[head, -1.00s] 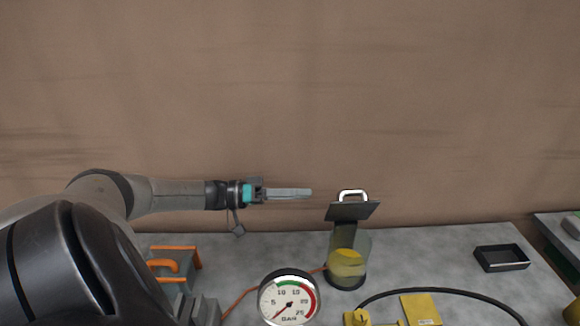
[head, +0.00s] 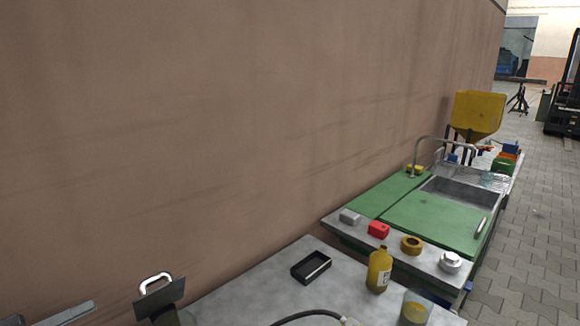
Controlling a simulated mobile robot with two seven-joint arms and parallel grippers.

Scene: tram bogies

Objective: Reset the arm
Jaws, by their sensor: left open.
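My left gripper (head: 72,313) shows only in part at the bottom left corner of the head view, with a grey finger pointing right and slightly up. Nothing shows in it. The rest of my left arm is almost all cut off by the frame edge. A dark plate with a white handle (head: 157,283) stands just to the right of the gripper, apart from it in the picture. My right gripper is not in the view.
On the grey table (head: 253,285) are a black tray (head: 312,267), a yellow bottle (head: 378,271), a beaker (head: 415,309) and a black hose (head: 310,315). Behind it stands a green-topped sink bench (head: 430,218) with small items. A brown wall (head: 220,120) runs along the left.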

